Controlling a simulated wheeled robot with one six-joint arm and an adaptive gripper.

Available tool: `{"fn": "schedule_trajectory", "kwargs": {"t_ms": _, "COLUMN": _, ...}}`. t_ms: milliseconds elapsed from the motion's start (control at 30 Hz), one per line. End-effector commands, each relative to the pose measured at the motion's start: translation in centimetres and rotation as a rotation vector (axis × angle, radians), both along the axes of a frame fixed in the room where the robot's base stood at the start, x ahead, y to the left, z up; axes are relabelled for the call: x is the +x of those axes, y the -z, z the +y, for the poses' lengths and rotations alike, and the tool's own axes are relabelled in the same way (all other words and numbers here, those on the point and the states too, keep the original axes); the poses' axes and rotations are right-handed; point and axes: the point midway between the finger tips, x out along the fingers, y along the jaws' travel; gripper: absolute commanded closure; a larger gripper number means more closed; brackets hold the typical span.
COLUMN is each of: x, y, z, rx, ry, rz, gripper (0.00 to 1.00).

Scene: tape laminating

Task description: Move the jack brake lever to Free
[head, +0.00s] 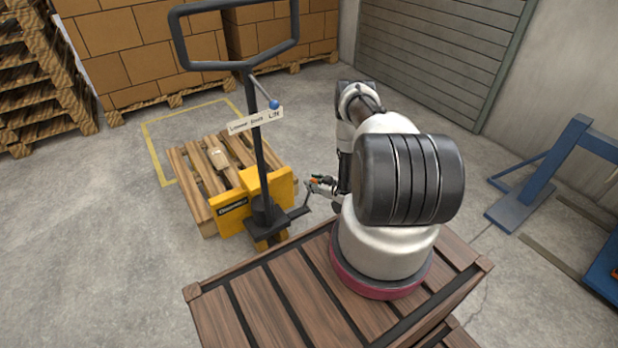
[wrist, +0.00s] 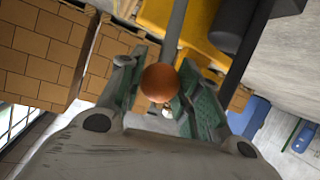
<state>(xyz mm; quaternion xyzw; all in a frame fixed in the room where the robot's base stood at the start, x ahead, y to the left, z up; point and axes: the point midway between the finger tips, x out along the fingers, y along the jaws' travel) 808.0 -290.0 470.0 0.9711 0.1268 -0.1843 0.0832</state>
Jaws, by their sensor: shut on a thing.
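The yellow pallet jack (head: 280,187) stands left of my arm, its tall dark handle (head: 257,130) upright. The brake lever's orange knob (wrist: 160,83) sits between my green-padded fingers in the wrist view, with its grey bar (wrist: 173,40) running up from it. My gripper (head: 317,185) is low at the right side of the jack and is shut on the brake lever. In the head view the knob is small and partly hidden by my gripper. No Free marking can be read.
A blue-knobbed lever (head: 274,104) and a Lower/Drive/Lift label (head: 256,120) are on the jack handle. A wooden pallet (head: 184,170) lies behind the jack. Stacked boxes (head: 150,45) stand at the back. A blue frame (head: 535,185) stands right; floor between is clear.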

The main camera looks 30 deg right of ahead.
Motion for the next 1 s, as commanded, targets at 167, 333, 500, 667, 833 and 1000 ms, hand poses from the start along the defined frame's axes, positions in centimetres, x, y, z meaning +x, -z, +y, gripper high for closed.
{"fn": "schedule_trajectory", "kwargs": {"t_ms": 167, "x": -0.83, "y": 0.33, "z": 0.14, "rx": 0.002, "ry": -0.003, "rz": 0.002, "gripper": 1.00}}
{"fn": "schedule_trajectory", "kwargs": {"t_ms": 333, "x": -1.03, "y": 0.45, "z": 0.17, "rx": 0.002, "ry": -0.003, "rz": 0.003, "gripper": 1.00}}
{"fn": "schedule_trajectory", "kwargs": {"t_ms": 500, "x": -1.10, "y": 0.51, "z": 0.21, "rx": 0.002, "ry": -0.003, "rz": 0.005, "gripper": 1.00}}
{"fn": "schedule_trajectory", "kwargs": {"t_ms": 667, "x": -1.12, "y": 0.55, "z": 0.20, "rx": 0.003, "ry": -0.003, "rz": 0.006, "gripper": 0.51}}
{"fn": "schedule_trajectory", "kwargs": {"t_ms": 833, "x": -1.03, "y": 0.48, "z": 0.13, "rx": 0.002, "ry": -0.002, "rz": 0.004, "gripper": 0.44}}
{"fn": "schedule_trajectory", "kwargs": {"t_ms": 1000, "x": -1.02, "y": 0.43, "z": 0.06, "rx": 0.001, "ry": -0.001, "rz": 0.003, "gripper": 0.44}}
